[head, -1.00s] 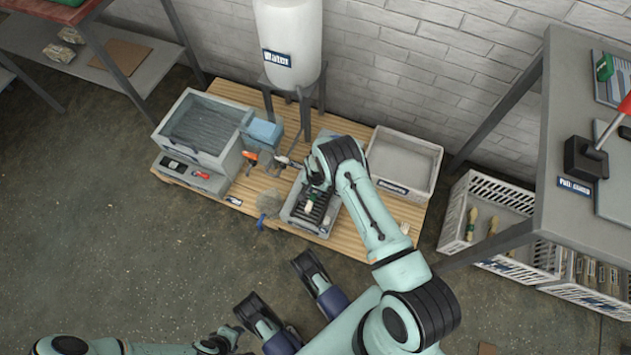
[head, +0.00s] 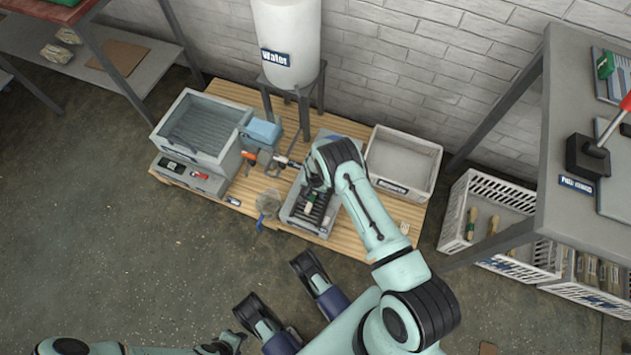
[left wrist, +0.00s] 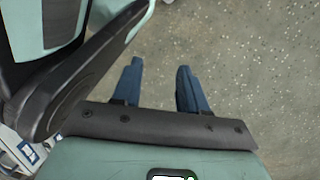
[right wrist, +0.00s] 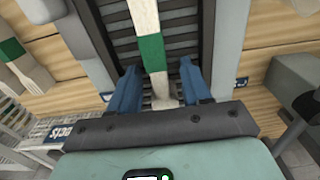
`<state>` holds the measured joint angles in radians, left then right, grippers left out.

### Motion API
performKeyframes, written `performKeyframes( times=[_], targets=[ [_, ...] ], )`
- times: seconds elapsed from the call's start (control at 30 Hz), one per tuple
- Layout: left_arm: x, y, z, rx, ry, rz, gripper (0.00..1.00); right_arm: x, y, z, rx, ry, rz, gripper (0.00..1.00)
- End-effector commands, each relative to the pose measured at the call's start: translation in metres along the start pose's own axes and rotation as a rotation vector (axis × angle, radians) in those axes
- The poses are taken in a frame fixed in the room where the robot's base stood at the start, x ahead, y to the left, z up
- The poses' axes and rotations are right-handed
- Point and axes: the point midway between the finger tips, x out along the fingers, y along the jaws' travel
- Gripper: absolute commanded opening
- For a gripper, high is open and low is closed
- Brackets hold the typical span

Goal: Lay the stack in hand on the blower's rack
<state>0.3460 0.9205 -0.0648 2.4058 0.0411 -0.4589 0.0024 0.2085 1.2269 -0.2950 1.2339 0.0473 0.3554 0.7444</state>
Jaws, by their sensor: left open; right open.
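The blower's rack (head: 298,216) is a dark slatted grate in a grey tray on the wooden pallet. My right gripper (right wrist: 159,68) is open over the rack, with one finger on each side of the stack's near end and a gap visible at the sides. In the head view my wrist hides most of this gripper. My left gripper (left wrist: 158,66) is open and empty above the bare floor.
A labelled grey bin (head: 402,158) stands right of the rack. A water tank (head: 288,40) stands behind on legs. A grey basin (head: 199,130) is at the left. The floor in front is clear.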

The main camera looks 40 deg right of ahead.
Motion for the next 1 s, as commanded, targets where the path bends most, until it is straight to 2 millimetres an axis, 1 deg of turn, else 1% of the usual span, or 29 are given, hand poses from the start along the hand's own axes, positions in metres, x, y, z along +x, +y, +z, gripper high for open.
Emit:
performKeyframes(
  times=[0.1, 0.17, 0.4, 0.5, 0.6, 0.73, 0.87, 0.97, 1.0],
  targets=[
    [-0.005, 0.005, -0.005, 0.006, 0.021, 0.009, 0.43, -0.005, 0.0, 0.0, 0.0, 0.0, -0.001, 0.48],
    [-0.009, 0.009, -0.01, 0.011, 0.039, 0.016, 0.43, -0.015, -0.001, -0.001, 0.0, 0.001, -0.002, 0.48],
    [-0.036, 0.033, -0.035, 0.04, 0.14, 0.062, 0.43, -0.069, -0.001, -0.001, 0.0, 0.002, -0.003, 0.48],
    [-0.047, 0.042, -0.045, 0.05, 0.178, 0.08, 0.43, -0.09, -0.001, -0.001, 0.0, 0.002, -0.003, 0.48],
    [-0.055, 0.049, -0.053, 0.057, 0.21, 0.093, 0.43, -0.106, 0.0, -0.001, 0.0, 0.002, -0.001, 0.48],
    [-0.061, 0.055, -0.058, 0.063, 0.233, 0.104, 0.43, -0.118, 0.0, 0.0, 0.0, 0.001, 0.0, 0.48],
    [-0.064, 0.058, -0.061, 0.066, 0.244, 0.109, 0.43, -0.12, 0.005, 0.006, -0.017, -0.004, -0.006, 0.48],
    [-0.064, 0.058, -0.061, 0.066, 0.245, 0.11, 0.43, -0.112, 0.017, 0.026, -0.077, -0.014, -0.031, 0.48],
    [-0.063, 0.058, -0.061, 0.066, 0.244, 0.109, 0.43, -0.109, 0.024, 0.038, -0.115, -0.018, -0.047, 0.48]
  ],
)
